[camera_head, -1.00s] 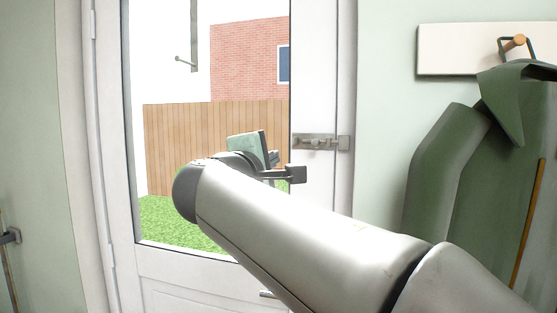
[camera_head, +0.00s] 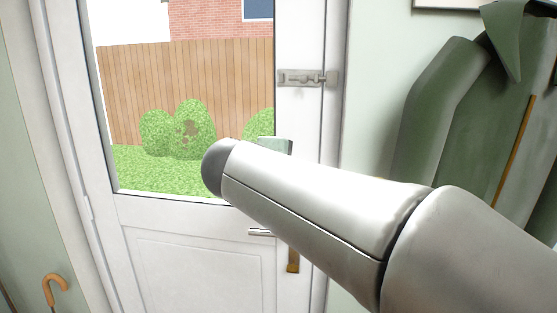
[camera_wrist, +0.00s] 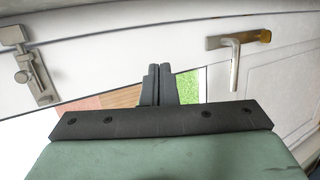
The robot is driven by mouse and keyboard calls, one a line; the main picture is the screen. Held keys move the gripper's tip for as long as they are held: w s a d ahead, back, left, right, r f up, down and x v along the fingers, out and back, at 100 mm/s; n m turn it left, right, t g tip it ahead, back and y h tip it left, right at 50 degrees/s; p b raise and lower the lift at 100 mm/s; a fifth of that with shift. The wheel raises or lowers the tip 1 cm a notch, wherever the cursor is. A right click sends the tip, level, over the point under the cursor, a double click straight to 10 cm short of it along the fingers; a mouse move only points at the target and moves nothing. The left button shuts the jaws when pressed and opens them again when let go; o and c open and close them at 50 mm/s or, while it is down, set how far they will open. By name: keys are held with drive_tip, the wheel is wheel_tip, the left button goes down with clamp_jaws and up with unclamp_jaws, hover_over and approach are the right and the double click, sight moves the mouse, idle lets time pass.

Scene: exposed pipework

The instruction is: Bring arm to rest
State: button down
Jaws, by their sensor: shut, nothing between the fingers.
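My gripper (camera_wrist: 157,84) shows in the wrist view with its two dark fingers together and nothing between them. It points toward the white door (camera_head: 195,265), with the glass pane behind the fingers. In the head view my arm reaches in from the lower right across the door's right side. The gripper's fingers are hidden behind the arm there. A sliding bolt (camera_head: 308,78) is mounted high on the door's right edge; it also shows at the left of the wrist view (camera_wrist: 30,65). The door handle (camera_head: 261,232) is below my arm and shows at the upper right of the wrist view (camera_wrist: 235,60).
A green coat (camera_head: 465,130) hangs on the wall at right, close to my arm. An umbrella handle (camera_head: 54,288) stands at lower left. Through the glass are bushes (camera_head: 185,130) and a wooden fence (camera_head: 180,80). The space left of my arm before the door looks clear.

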drive_tip(key=s+d+f+m+g+y+p, duration=0.1)
drive_tip(key=s+d+f+m+g, duration=0.4)
drive_tip(key=f, duration=0.4)
drive_tip(key=s+d+f+m+g, duration=0.2)
drive_tip(key=s+d+f+g, duration=0.1)
drive_tip(key=s+d+f, duration=0.55)
drive_tip(key=s+a+f+m+g+y, duration=0.1)
drive_tip(key=s+f+m+g+y, duration=0.3)
drive_tip(key=s+f, duration=0.7)
drive_tip(key=m, duration=0.2)
drive_tip(key=shift+s+a+m+p, duration=0.25)
drive_tip(key=shift+s+m+p, duration=0.05)
drive_tip(key=shift+s+p, duration=0.05)
